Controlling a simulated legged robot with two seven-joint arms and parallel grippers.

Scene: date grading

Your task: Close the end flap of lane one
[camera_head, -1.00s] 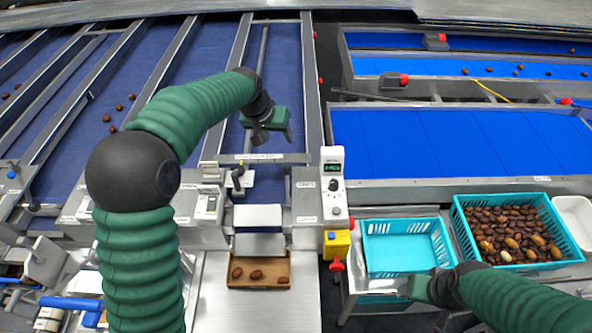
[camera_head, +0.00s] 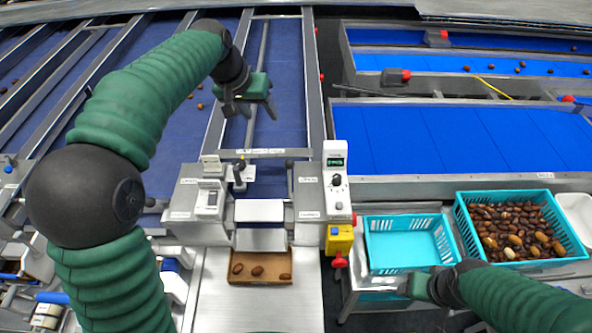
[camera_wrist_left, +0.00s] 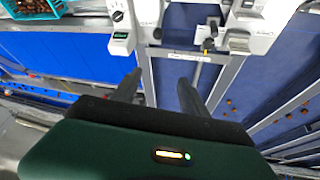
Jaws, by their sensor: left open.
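The lane in front of me has a dark blue belt (camera_head: 278,128) between metal rails. At its near end are a pale metal plate (camera_head: 259,211) and a second plate (camera_head: 261,240) just below it. I cannot tell for certain which part is the end flap. A black-knobbed lever (camera_head: 239,175) stands beside the lane end. My left gripper (camera_head: 250,110) is open and empty above the belt, beyond the lane end. Its two dark fingers stand apart in the left wrist view (camera_wrist_left: 160,85). My right gripper (camera_head: 418,286) is by the empty turquoise crate; its jaws are unclear.
A brown tray (camera_head: 261,281) with three dates sits below the plates. A white control box (camera_head: 336,185) and a yellow box (camera_head: 340,238) stand right of the lane end. The empty turquoise crate (camera_head: 405,269) and a date-filled crate (camera_head: 463,228) are at right.

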